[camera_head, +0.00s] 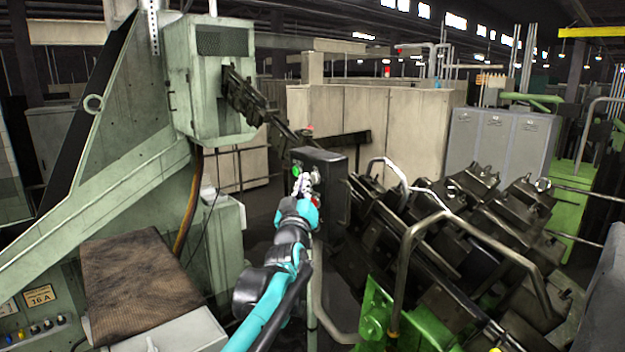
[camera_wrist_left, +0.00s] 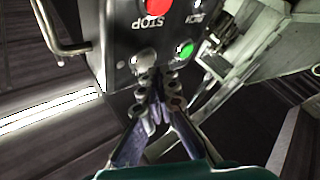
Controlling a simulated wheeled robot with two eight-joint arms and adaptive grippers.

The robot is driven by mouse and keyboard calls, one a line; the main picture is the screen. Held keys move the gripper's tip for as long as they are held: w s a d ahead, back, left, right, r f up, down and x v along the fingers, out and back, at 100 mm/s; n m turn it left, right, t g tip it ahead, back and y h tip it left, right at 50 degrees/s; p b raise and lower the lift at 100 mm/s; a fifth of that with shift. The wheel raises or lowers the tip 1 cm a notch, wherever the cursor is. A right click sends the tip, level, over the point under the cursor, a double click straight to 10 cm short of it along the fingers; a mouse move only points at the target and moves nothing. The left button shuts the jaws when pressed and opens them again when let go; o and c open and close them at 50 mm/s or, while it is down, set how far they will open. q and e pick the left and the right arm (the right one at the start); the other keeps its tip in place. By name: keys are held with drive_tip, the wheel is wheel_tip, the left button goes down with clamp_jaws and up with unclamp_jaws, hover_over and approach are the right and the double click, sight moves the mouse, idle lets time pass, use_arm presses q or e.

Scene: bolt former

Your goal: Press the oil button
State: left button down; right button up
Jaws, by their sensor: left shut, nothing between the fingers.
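A dark control box (camera_head: 335,190) stands on a post in the middle of the head view. In the left wrist view its button panel (camera_wrist_left: 118,22) appears upside down, with a red STOP button (camera_wrist_left: 155,5), a green button (camera_wrist_left: 186,50) and a pale grey button (camera_wrist_left: 144,58). No label that I can read says oil, so I cannot tell which button that is. My left gripper (camera_head: 306,184) is right at the panel, shut and empty. In the wrist view its fingertips (camera_wrist_left: 157,88) are close to the pale grey and green buttons; contact is unclear. My right gripper is out of view.
A bent metal handrail (camera_head: 408,250) and dark machinery (camera_head: 480,230) stand right of the box. A pale green machine (camera_head: 205,75) rises at the left, with a brown mat (camera_head: 138,280) below it. Grey cabinets (camera_head: 500,140) stand behind.

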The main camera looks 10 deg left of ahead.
use_arm(q)
drive_tip(key=shift+w+d, duration=0.35)
drive_tip(key=shift+w, duration=0.1)
idle(0.8)
drive_tip(key=shift+s+a, duration=0.1)
idle(0.3)
drive_tip(key=shift+s+a, duration=0.45)
drive_tip(key=shift+s, duration=0.15)
drive_tip(key=s+a, duration=0.1)
drive_tip(key=s, duration=0.1)
drive_tip(key=s+a, duration=0.2)
idle(0.3)
drive_tip(key=shift+f, duration=0.1)
idle(0.4)
